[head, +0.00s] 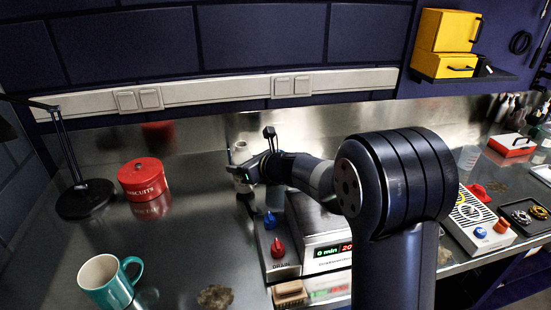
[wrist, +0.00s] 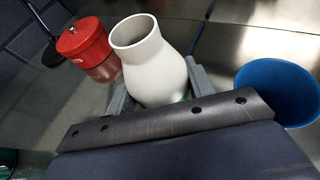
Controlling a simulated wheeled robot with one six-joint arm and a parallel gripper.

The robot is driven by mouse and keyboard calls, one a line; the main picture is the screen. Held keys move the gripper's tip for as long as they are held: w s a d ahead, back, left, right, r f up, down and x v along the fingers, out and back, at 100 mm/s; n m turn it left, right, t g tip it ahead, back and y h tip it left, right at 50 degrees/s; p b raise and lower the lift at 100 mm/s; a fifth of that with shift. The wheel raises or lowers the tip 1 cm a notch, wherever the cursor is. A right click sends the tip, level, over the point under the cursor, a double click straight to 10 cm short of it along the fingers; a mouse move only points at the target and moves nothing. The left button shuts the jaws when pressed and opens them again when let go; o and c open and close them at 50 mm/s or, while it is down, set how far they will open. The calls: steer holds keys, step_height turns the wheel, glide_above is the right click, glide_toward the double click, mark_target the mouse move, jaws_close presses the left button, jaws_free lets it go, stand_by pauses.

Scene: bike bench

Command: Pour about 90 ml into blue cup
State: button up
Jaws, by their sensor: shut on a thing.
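A white carafe (wrist: 152,68) with a wide round mouth and a bulging body sits between the two grey fingers of my gripper (wrist: 160,92) in the wrist view. My gripper is shut on it. The carafe leans a little left in that picture, and its contents cannot be made out. A blue cup (wrist: 275,92) stands to the right of the carafe, apart from it; its inside shows no clear liquid. In the head view my gripper (head: 243,173) is small, at the back of the bench, with part of the carafe (head: 242,185) showing. I cannot find the blue cup there.
A red biscuit tin (head: 143,179) and a black lamp (head: 85,198) stand left of my gripper. A teal mug (head: 110,281) is at the front left. A grey box with blue and red knobs (head: 277,246) stands close in front of my gripper. Bench between tin and mug is clear.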

steer(key=shift+r, duration=0.2)
steer(key=r+p, duration=0.1)
steer(key=m+y+p, duration=0.1)
steer(key=shift+w+d+r+p, duration=0.15)
steer(key=shift+d+r+p, duration=0.15)
steer(key=shift+r+p, duration=0.05)
steer(key=shift+w+d+m+y+p, duration=0.15)
steer(key=shift+d+m+y+p, duration=0.15)
steer(key=shift+m+y, duration=0.3)
steer(key=r+m+y+p, duration=0.1)
steer(key=m, duration=0.1)
steer(key=r+m+y+p, duration=0.1)
steer(key=m+p, duration=0.1)
steer(key=r+m+y+p, duration=0.1)
steer(key=r, duration=0.1)
steer(key=shift+w+d+r+m+p, duration=0.1)
steer(key=shift+w+d+m+p, duration=0.15)
steer(key=shift+d+m+p, duration=0.15)
steer(key=shift+r+m+y+p, duration=0.4)
steer(key=shift+r+m+p, duration=0.2)
steer(key=shift+r, duration=0.3)
steer(key=shift+a+r+m+t+y, duration=0.15)
steer(key=shift+r+m+t+y, duration=0.25)
steer(key=shift+m, duration=0.5)
steer(key=shift+w+d+r+m+p, duration=0.1)
steer(key=shift+d+r+m+p, duration=0.2)
steer(key=shift+r+m+p, duration=0.45)
